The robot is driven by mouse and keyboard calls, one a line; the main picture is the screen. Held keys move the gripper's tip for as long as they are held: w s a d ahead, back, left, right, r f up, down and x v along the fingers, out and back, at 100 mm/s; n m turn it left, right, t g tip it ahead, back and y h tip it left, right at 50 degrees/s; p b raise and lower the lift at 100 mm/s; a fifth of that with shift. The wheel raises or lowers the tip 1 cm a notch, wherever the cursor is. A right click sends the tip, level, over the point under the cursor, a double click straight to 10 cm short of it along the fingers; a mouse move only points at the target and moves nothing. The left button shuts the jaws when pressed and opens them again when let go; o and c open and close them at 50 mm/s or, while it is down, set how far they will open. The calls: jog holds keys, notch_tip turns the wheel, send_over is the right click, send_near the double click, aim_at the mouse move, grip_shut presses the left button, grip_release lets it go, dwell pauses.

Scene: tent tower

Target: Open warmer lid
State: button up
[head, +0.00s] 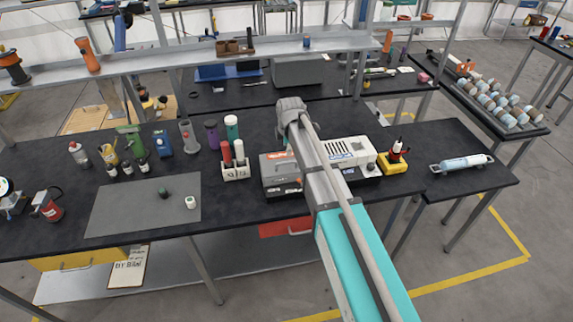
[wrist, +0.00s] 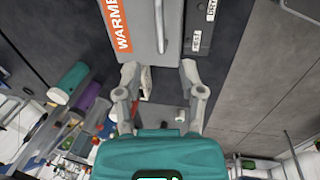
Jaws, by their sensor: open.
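The warmer (wrist: 180,22) is a grey box with an orange label at the top of the wrist view. A thin grey bar (wrist: 160,28), which looks like the lid handle, runs along its face. My gripper (wrist: 160,70) is open and empty, its fingertips just short of the box edge, one on each side of the bar's line. I cannot tell whether they touch it. In the head view the grey warmer (head: 272,168) stands on the dark bench with its lid looking shut. My arm hides its right part and most of my gripper there.
A shelf (head: 200,57) spans behind. The grey mat (head: 140,208) is mostly clear.

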aim_at(286, 163)
jog(key=shift+w+a+f+b, duration=0.1)
jog(key=shift+w+f+b, duration=0.15)
jog(key=shift+f+b, duration=1.05)
jog(key=shift+w+a+f+b, duration=0.1)
jog(key=shift+w+f+b, duration=0.2)
jog(key=shift+f+b, duration=1)
jog(key=shift+w+f+b, duration=0.25)
jog(key=shift+f+b, duration=0.9)
jog(key=shift+f, duration=0.3)
grip_shut()
